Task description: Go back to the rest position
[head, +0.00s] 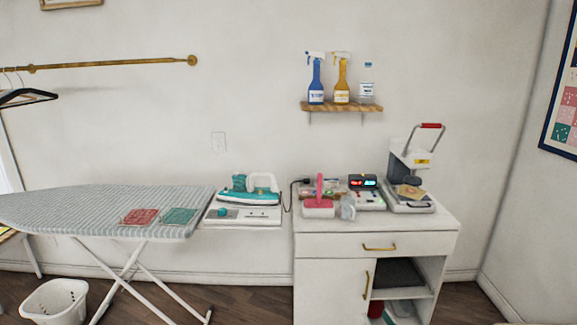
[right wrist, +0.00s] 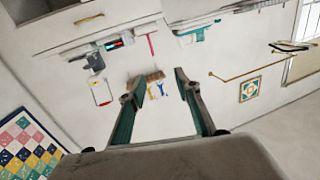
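My right gripper (right wrist: 156,88) shows in the right wrist view with its two fingers spread apart. Nothing is between the fingers, only the distant wall and shelf behind them. The right wrist view is turned nearly upside down, with the cabinet at its upper left. I cannot make out either gripper or arm in the head view. My left gripper does not show in either view.
A white cabinet (head: 325,246) holds a heat press (head: 410,170), a digital display box (head: 363,182) and a pink-handled tool (head: 319,203). An ironing board (head: 100,207) with a teal iron (head: 250,190) stands left. A wall shelf (head: 342,107) carries bottles. A basket (head: 55,303) stands on the floor.

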